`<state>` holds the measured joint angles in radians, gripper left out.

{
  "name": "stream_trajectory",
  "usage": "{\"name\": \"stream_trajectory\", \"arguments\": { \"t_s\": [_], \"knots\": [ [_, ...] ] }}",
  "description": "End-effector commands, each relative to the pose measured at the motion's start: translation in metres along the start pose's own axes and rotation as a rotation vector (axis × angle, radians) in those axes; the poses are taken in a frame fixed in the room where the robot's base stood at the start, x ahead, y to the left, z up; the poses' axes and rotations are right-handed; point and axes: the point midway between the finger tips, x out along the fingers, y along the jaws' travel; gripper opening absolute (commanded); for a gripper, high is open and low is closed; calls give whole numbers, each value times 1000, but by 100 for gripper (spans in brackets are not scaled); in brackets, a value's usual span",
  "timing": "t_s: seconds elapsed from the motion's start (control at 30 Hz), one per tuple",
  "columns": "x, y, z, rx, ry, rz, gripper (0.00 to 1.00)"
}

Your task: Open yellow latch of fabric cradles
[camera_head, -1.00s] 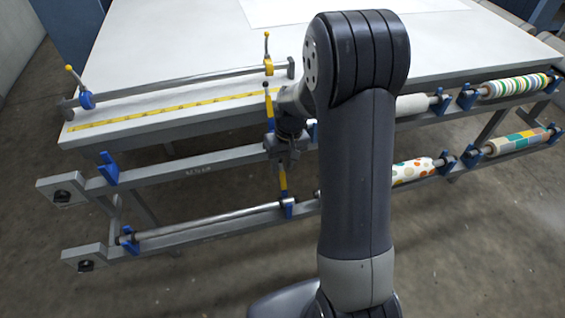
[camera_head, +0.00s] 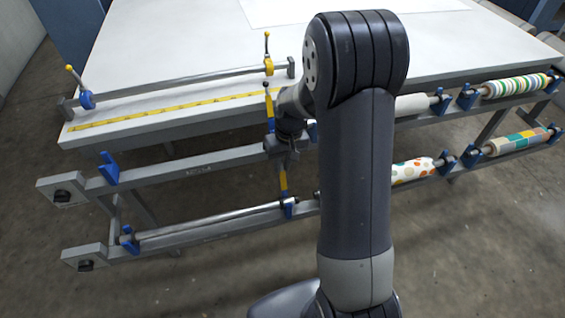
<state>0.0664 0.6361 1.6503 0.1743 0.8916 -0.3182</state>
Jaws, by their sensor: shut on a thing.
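A yellow latch (camera_head: 283,180) stands upright at the blue cradle (camera_head: 288,207) on the lower rail. Its top end is hidden at my gripper (camera_head: 287,158), which is small and dark in this view. My gripper is shut, apparently on the top of this latch; the contact itself is too small to see clearly. A second latch (camera_head: 269,108), blue and yellow with a dark knob, stands upright by the upper rail, just left of my wrist. The blue cradle (camera_head: 108,169) at the left of the upper rail is empty.
A metal bar (camera_head: 200,219) lies along the lower rail. Fabric rolls (camera_head: 515,87) sit in cradles at the right. The white table (camera_head: 180,40) carries a clamp bar (camera_head: 180,81) and a yellow measuring tape (camera_head: 170,112). My arm hides the middle of the rails.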

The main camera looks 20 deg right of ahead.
Motion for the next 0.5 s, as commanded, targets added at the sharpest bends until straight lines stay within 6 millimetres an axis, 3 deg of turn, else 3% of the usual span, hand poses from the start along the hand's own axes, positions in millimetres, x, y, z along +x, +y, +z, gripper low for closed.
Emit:
{"name": "stream_trajectory", "arguments": {
  "t_s": [0.5],
  "knots": [
    [-3, -3, 16, -18, 130, 18, 0]
  ]
}}
